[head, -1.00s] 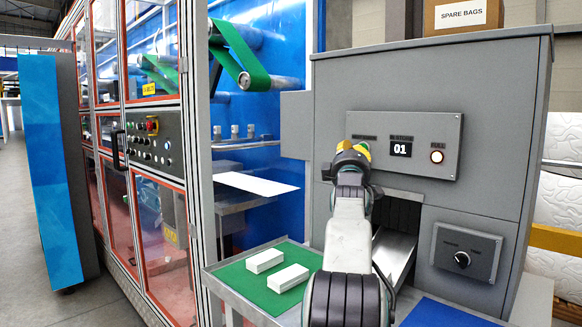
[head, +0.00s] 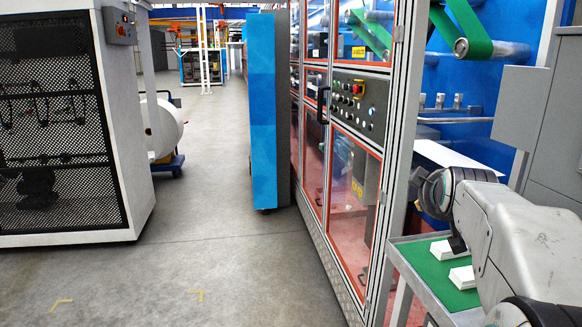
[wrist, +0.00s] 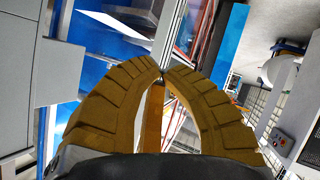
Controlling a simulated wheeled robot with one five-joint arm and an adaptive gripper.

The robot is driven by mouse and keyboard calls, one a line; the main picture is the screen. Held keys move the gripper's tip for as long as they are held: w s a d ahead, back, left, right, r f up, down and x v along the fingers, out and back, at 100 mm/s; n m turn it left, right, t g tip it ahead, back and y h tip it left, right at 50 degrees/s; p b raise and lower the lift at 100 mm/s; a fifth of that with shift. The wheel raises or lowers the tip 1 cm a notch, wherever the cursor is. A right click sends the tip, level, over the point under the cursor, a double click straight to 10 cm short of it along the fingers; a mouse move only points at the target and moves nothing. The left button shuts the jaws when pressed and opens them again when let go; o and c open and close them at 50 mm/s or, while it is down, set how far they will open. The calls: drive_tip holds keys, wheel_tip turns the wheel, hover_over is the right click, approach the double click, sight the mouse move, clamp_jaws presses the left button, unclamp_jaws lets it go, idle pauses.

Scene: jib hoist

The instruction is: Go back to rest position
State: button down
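My gripper (wrist: 162,76) shows in the wrist view as two ribbed yellow fingers. Their tips meet, and nothing is held at the tips; only background shows in the gap behind them. In the head view my arm reaches in from the lower right, and the fingers cannot be made out there. The arm is above and in front of the side table with the green mat (head: 423,262). Two white stacks lie on the mat: a far one (head: 444,250) and a near one (head: 462,277), each partly hidden or close beside my arm.
The glazed machine (head: 355,190) with red-edged doors stands just left of my arm. A blue panel (head: 262,110) stands beside it. A white cabinet with black mesh (head: 60,140) is at the left. The grey floor (head: 200,225) between cabinet and panel is clear.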

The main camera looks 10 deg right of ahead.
drive_tip(key=s+a+f+g+y+p, duration=0.15)
drive_tip(key=s+a, duration=0.25)
drive_tip(key=a, duration=0.4)
drive_tip(key=s+a+f+g+y+p, duration=0.1)
drive_tip(key=s+a+f+y+p, duration=0.25)
drive_tip(key=a, duration=0.35)
drive_tip(key=s+a+f+g+p, duration=0.1)
drive_tip(key=s+a+f+g, duration=0.1)
drive_tip(key=s+a, duration=0.3)
drive_tip(key=s+a+f+g+y+p, duration=0.1)
drive_tip(key=s+a+f+g+p, duration=0.1)
drive_tip(key=s, duration=1)
drive_tip(key=a+f+g, duration=0.1)
drive_tip(key=a+f, duration=0.1)
drive_tip(key=a, duration=0.1)
drive_tip(key=shift+s+f+y, duration=0.2)
drive_tip(key=shift+f+y, duration=0.1)
drive_tip(key=shift+d, duration=0.1)
